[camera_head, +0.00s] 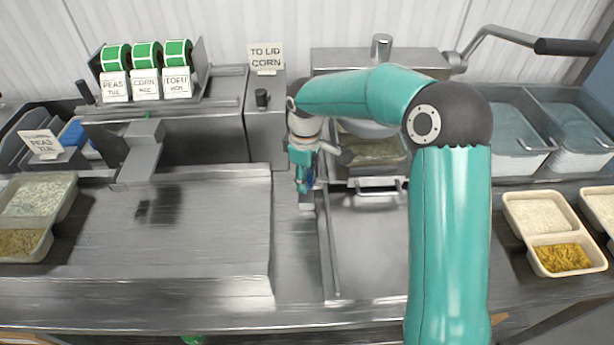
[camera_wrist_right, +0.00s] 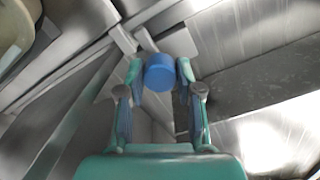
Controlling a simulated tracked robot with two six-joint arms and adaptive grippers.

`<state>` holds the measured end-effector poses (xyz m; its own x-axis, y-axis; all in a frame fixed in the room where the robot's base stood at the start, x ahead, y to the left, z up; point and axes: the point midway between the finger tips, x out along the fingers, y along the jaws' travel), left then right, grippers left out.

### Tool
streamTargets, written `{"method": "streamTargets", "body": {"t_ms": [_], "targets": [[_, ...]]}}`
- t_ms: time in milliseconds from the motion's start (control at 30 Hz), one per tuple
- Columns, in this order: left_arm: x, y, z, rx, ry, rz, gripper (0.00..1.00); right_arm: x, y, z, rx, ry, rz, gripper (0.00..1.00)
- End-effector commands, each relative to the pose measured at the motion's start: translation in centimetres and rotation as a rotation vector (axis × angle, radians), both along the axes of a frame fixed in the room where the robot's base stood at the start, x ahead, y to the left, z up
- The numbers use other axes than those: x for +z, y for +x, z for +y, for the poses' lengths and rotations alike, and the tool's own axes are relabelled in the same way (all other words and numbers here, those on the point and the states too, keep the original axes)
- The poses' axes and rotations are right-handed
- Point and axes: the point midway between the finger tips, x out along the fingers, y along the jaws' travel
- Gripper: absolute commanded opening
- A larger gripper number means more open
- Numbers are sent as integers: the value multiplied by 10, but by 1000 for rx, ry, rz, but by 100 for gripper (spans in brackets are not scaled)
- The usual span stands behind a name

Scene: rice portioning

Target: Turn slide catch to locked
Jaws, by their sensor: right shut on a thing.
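My right gripper (camera_head: 305,188) points down in the middle of the head view, at the left edge of the steel slide. In the right wrist view my right gripper (camera_wrist_right: 160,80) has its two fingers closed on a round blue knob (camera_wrist_right: 160,74), which I take to be the slide catch's. A grey metal piece (camera_head: 307,205) shows just under the fingers in the head view. The fingers hide most of the knob there, and I cannot tell which position the catch is in. My left gripper is not in view.
A steel hopper with a crank handle (camera_head: 565,47) stands behind my right arm. A "TO LID CORN" sign (camera_head: 265,57) is at the back. A flat steel plate (camera_head: 215,220) lies to the left. Filled trays stand at left (camera_head: 62,215) and right (camera_head: 535,268).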

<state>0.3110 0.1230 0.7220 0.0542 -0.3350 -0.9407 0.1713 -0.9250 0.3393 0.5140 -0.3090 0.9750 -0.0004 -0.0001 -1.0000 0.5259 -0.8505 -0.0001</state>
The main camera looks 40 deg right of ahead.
Motion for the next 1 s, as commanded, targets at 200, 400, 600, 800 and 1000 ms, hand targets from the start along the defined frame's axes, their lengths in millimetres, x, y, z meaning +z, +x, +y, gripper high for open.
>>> {"method": "streamTargets", "body": {"t_ms": [200,400,600,800,1000], "targets": [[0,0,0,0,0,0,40,-2,-2,0,12,0,11,0],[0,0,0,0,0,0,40,-2,-2,1,12,0,11,0],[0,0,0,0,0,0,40,-2,-2,1,11,0,7,60],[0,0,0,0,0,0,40,-1,-1,1,11,0,4,60],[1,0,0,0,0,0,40,6,0,1,10,0,0,60]]}}
